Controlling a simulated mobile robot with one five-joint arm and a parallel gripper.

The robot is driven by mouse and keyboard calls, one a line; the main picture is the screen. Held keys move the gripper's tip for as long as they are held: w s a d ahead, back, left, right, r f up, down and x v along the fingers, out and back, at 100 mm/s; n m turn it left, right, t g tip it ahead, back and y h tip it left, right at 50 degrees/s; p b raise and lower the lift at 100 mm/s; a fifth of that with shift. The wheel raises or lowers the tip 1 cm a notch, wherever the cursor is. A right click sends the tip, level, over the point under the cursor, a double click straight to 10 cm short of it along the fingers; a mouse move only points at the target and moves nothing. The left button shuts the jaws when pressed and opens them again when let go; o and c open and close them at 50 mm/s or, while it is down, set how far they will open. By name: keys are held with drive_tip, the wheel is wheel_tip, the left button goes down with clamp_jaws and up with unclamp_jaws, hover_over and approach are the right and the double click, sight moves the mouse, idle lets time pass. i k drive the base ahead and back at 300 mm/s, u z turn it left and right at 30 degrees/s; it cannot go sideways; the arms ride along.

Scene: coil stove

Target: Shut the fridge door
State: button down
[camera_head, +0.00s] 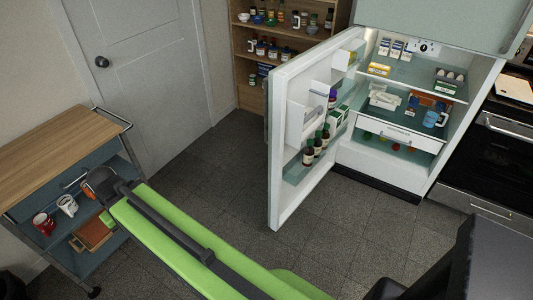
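The fridge (390,162) stands at the upper right with its lit inside showing. Its white door (277,165) is wide open, hinged on the left side and swung out into the room. The door's inner shelves hold bottles and boxes and face right. My green arm runs from the bottom centre up to the left. Its dark end, my gripper (98,185), is beside the cart at the left, well apart from the fridge door. I cannot make out whether its fingers are open or shut.
A wood-topped cart (60,145) with mugs on its shelf stands close to my gripper. A grey room door (140,70) and a wooden shelf (243,70) are behind. An oven (495,155) is right of the fridge. The dark floor (215,185) between cart and fridge door is clear.

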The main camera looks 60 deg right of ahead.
sight(305, 81)
drive_tip(key=z, duration=0.1)
drive_tip(key=i, duration=0.9)
drive_tip(key=u, duration=0.1)
